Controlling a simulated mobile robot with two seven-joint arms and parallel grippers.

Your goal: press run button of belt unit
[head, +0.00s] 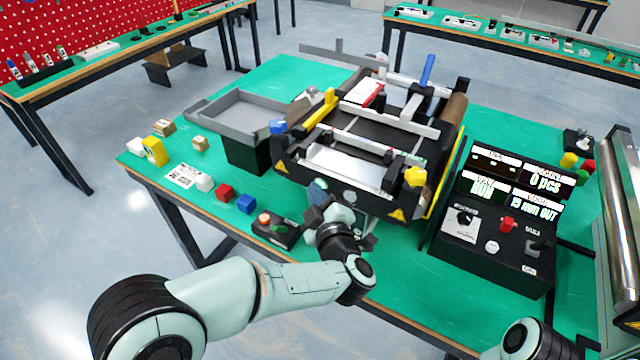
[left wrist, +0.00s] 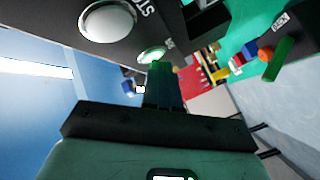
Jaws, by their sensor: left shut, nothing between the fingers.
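The belt unit (head: 362,128) stands on the green table, with a dark belt, side rails and yellow end parts. Its front panel is partly hidden by my left gripper (head: 322,198), which is at the panel's left part. In the left wrist view the run button (left wrist: 152,55) is a small lit green-white disc. The shut, empty fingers (left wrist: 160,68) end right at its lower edge; I cannot tell if they touch it. A larger silver round button (left wrist: 108,20) lies beside lettering that starts "STO". My right gripper is out of view.
A small black box with an orange-red button (head: 265,218) sits left of my gripper. Red (head: 225,191) and blue (head: 246,203) cubes lie further left. A grey tray (head: 240,108) stands behind. A black control console (head: 490,250) with displays stands to the right.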

